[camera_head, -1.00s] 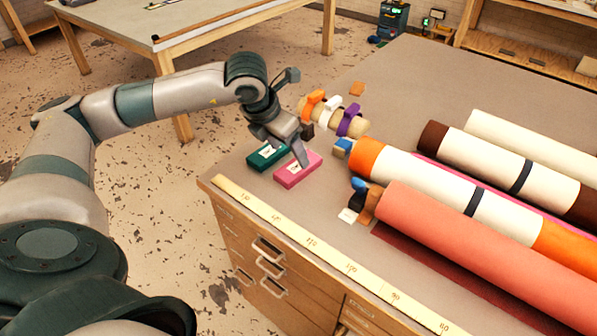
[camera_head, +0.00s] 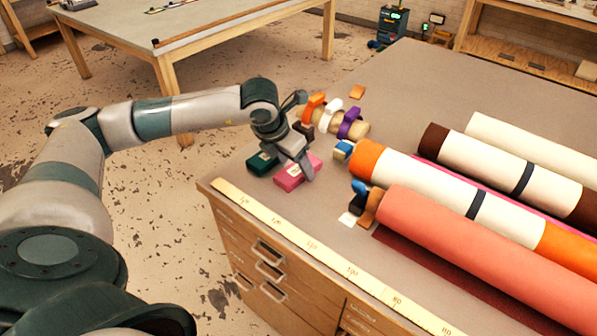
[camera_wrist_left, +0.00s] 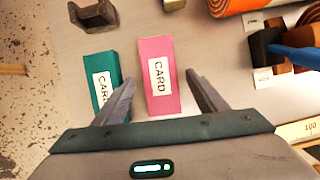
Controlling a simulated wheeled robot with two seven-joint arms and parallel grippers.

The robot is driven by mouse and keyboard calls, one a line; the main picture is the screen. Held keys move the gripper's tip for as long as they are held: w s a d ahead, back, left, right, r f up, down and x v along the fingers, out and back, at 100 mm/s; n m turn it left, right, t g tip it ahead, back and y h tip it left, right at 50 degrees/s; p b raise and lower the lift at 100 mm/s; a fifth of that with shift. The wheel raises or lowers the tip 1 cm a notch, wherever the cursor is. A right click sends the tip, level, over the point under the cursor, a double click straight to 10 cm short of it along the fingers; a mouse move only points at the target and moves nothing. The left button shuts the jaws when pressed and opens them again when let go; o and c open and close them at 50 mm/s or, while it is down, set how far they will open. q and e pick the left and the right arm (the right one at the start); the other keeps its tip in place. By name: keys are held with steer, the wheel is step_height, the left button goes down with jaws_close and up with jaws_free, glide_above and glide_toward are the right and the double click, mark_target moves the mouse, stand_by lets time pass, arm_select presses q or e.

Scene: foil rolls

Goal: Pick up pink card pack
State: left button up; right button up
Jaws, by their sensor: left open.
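The pink card pack (camera_head: 290,179) lies on the table near its left front corner. In the left wrist view the pink card pack (camera_wrist_left: 158,75) shows its white CARD label and sits ahead, between the lines of my two fingers. My left gripper (camera_head: 299,169) is open and empty above the pack and partly covers it in the head view. In the left wrist view its fingers (camera_wrist_left: 160,88) are spread on either side of the pack's near end. I cannot tell how high they are. My right gripper is not in view.
A green card pack (camera_head: 262,163) lies close to the left of the pink one, near the left finger in the wrist view (camera_wrist_left: 101,80). A ruler strip (camera_head: 300,236) runs along the front edge. Foil rolls (camera_head: 440,190) lie to the right, and a roll with coloured bands (camera_head: 334,118) behind.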

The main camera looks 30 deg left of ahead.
mark_target(296, 170)
arm_select(q)
steer(key=shift+w+d+f, duration=0.1)
steer(key=shift+w+f, duration=0.15)
steer(key=shift+f, duration=0.4)
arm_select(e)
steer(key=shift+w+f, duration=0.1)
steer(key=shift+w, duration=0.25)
arm_select(q)
steer(key=c, duration=1.2)
steer(key=shift+r, duration=0.1)
